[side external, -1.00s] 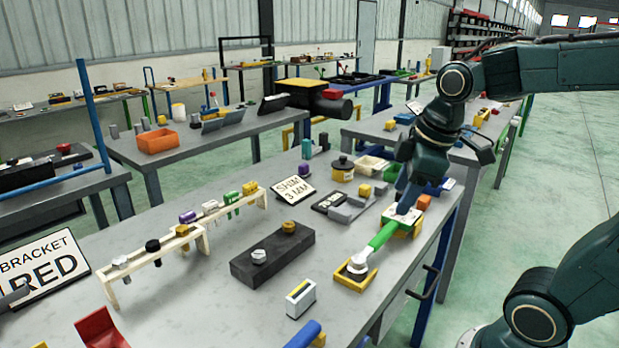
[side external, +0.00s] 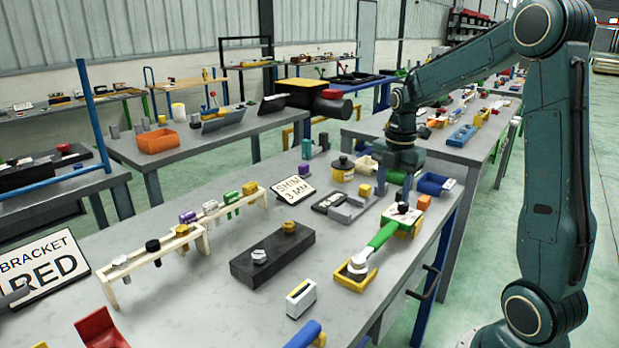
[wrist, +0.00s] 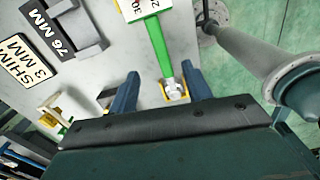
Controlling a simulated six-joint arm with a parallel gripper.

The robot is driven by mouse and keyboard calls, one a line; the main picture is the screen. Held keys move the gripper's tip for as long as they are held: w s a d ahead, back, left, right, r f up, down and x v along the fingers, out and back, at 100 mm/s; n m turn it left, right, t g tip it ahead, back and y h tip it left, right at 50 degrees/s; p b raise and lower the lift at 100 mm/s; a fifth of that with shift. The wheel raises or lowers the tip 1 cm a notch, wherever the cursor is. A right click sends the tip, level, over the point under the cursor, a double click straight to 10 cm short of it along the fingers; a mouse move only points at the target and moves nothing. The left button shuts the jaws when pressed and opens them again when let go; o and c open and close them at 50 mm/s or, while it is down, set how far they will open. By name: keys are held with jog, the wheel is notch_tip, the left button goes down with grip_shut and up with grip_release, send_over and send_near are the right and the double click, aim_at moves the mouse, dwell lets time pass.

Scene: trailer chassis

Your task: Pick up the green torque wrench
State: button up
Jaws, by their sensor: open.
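The green torque wrench (side external: 382,236) lies near the right edge of the grey bench. Its silver head (side external: 357,265) rests in a small yellow cradle (side external: 350,283). Its other end meets a yellow and white block (side external: 408,222). My gripper (side external: 394,188) is open and empty, above the bench beyond that block, apart from the wrench. In the wrist view the green wrench (wrist: 157,42) runs up the picture between the two blue fingers of my gripper (wrist: 160,70), with the silver head nearest me. The block's white face is cut off at the top.
A grey slotted fixture (side external: 352,209) and a SHIM 3 MM sign (side external: 294,189) stand left of my gripper. A blue tray (side external: 434,184) is close on its right. A black block with two bolts (side external: 272,254) lies left of the wrench.

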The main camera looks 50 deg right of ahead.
aim_at(389, 227)
jog(key=shift+w+d+f+n, duration=0.1)
jog(key=shift+d+f+n, duration=0.3)
jog(key=shift+d+f, duration=0.25)
notch_tip(389, 227, down, 8)
jog(key=shift+f, duration=0.2)
jog(key=shift+f, duration=0.15)
jog(key=shift+w+d+f, duration=0.15)
jog(key=shift+f, duration=2.3)
